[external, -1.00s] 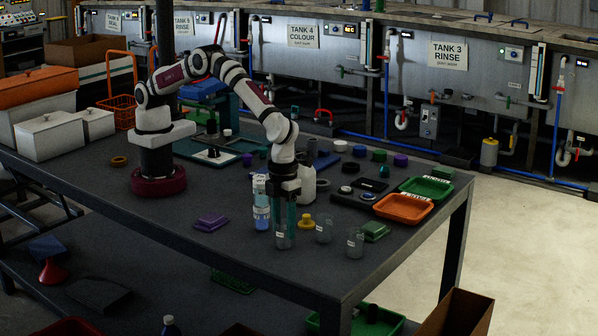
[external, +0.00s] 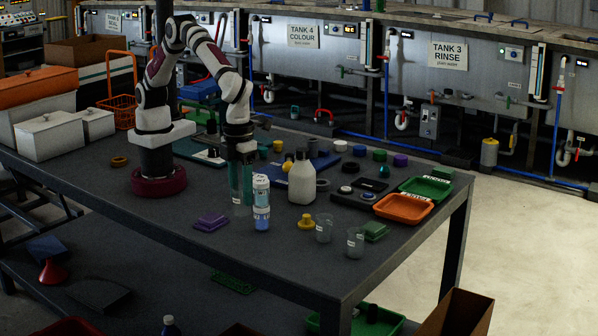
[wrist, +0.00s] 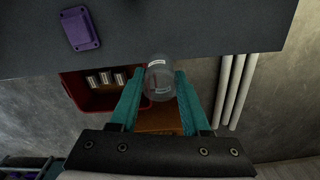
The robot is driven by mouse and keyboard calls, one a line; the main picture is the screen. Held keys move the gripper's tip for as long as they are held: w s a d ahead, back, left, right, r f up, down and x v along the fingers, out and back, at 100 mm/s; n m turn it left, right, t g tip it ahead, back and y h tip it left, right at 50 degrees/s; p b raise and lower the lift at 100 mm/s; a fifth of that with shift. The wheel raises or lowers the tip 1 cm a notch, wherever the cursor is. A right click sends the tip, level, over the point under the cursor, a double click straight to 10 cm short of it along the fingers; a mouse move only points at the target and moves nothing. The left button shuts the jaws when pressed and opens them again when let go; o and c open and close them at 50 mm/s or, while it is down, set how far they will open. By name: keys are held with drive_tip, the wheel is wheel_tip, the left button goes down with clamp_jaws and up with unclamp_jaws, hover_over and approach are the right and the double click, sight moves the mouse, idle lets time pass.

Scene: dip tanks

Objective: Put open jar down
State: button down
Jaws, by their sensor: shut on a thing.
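My gripper (external: 240,187) points down with its teal fingers over the table, left of the white-and-blue bottles. It is shut on a clear open jar; in the wrist view the jar (wrist: 160,80) sits between the fingertips (wrist: 158,92) and shows small white labels. In the external view the fingers mostly hide the jar; only its lower part with a label (external: 237,201) shows. I cannot tell whether its base touches the table (external: 170,215). Two other clear jars, one (external: 324,229) and another (external: 355,243), stand near the table's front right.
Close to my gripper's right stand the white-and-blue bottles (external: 261,212) and a white jug (external: 301,182). A purple block (external: 211,222) lies to the front left. An orange tray (external: 403,207) and a green tray (external: 427,189) lie at the right. Bare table lies around the purple block.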

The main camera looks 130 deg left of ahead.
drive_tip(key=s+d+r+m, duration=0.1)
drive_tip(key=s+r, duration=0.1)
drive_tip(key=s, duration=1)
drive_tip(key=s+d+r, duration=0.1)
drive_tip(key=s+r, duration=0.1)
drive_tip(key=s, duration=1)
drive_tip(key=w+a+f, duration=0.2)
drive_tip(key=f, duration=0.1)
drive_tip(key=w+a+f, duration=0.3)
drive_tip(key=f, duration=0.1)
drive_tip(key=w+a+f, duration=0.3)
drive_tip(key=f, duration=0.1)
drive_tip(key=shift+f, duration=0.2)
drive_tip(key=shift+d, duration=0.1)
drive_tip(key=shift+f, duration=0.15)
drive_tip(key=shift+c, duration=1.8)
unclamp_jaws()
